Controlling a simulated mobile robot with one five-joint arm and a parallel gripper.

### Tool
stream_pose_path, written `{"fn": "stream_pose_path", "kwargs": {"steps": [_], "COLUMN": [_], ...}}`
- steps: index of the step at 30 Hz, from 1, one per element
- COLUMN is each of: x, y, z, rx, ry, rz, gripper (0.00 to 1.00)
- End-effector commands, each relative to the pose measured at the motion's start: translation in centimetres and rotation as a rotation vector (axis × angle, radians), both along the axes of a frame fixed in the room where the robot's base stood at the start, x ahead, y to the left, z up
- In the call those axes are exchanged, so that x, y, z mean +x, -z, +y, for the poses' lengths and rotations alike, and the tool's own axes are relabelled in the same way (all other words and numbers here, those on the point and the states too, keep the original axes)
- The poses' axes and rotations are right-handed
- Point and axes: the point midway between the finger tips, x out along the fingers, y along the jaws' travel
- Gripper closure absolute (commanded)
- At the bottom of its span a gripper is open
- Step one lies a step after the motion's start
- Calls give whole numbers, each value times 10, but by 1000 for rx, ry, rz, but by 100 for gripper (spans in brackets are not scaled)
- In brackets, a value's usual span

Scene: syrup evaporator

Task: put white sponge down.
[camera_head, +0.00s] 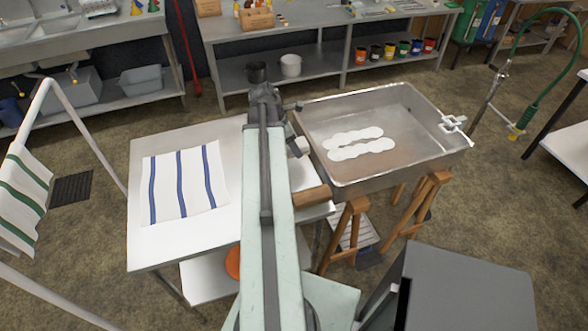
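My arm reaches away from me up the middle of the view, and its far joint stands at the left rim of the large metal pan (330,184). My gripper's fingertips cannot be made out; the arm hides that area. A small pale block (299,146) shows just right of the arm, against the pan's left wall. It may be the white sponge or a fitting; I cannot tell, nor whether the gripper holds it. White foam-like patches (358,142) lie on the pan's floor. A white cloth with blue stripes (185,182) lies flat on the white table (150,245) left of the arm.
A brown wooden piece (311,197) lies at the table's right end. Wooden legs (345,235) stand under the pan. A grey box (465,290) is at front right. A white rail with a green-striped cloth (22,190) stands at left. The table around the blue-striped cloth is bare.

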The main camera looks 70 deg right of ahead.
Motion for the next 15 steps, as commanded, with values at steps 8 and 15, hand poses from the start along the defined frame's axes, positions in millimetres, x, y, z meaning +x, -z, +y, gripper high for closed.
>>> {"fn": "stream_pose_path", "kwargs": {"steps": [8, 15], "x": [0, -1], "y": [41, 72], "z": [0, 0], "rx": [0, 0], "ry": [0, 0], "rz": [0, 0], "gripper": [75, 75]}}
